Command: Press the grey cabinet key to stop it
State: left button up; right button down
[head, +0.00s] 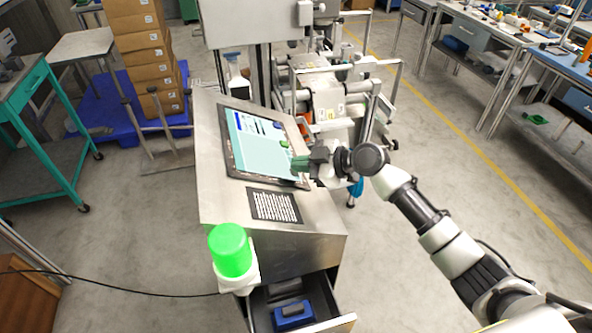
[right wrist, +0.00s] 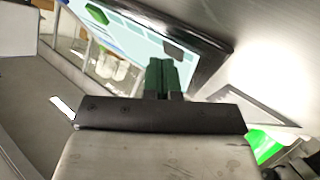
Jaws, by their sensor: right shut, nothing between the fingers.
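The cabinet (head: 215,180) is grey metal with a sloping top. A touch screen (head: 255,155) is set in that top and also shows in the right wrist view (right wrist: 140,38). A dark grey key (right wrist: 173,50) shows on the screen just beyond the fingertips in the right wrist view; I cannot make it out in the head view. A green key (right wrist: 97,14) lies left of it. My right gripper (head: 298,163) is shut and empty, its green fingertips (right wrist: 162,68) over the screen's right side. I cannot tell whether they touch it. My left gripper is not in view.
A green lamp (head: 230,250) glows at the cabinet's near corner. A dark keyboard panel (head: 274,206) lies below the screen. An open drawer (head: 330,322) holds a blue item (head: 292,316). A machine (head: 328,100) stands close behind. Stacked boxes (head: 143,50) are at left.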

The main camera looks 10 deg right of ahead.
jog(key=shift+r, duration=0.1)
jog(key=shift+d+r, duration=0.4)
jog(key=shift+r, duration=0.25)
jog(key=shift+r, duration=0.1)
jog(key=r, duration=0.1)
jog(key=d+r, duration=0.2)
jog(key=r, duration=0.1)
jog(key=shift+d+r+p, duration=0.1)
jog(key=shift+d+p, duration=0.15)
jog(key=shift+p, duration=0.1)
dwell(0.6)
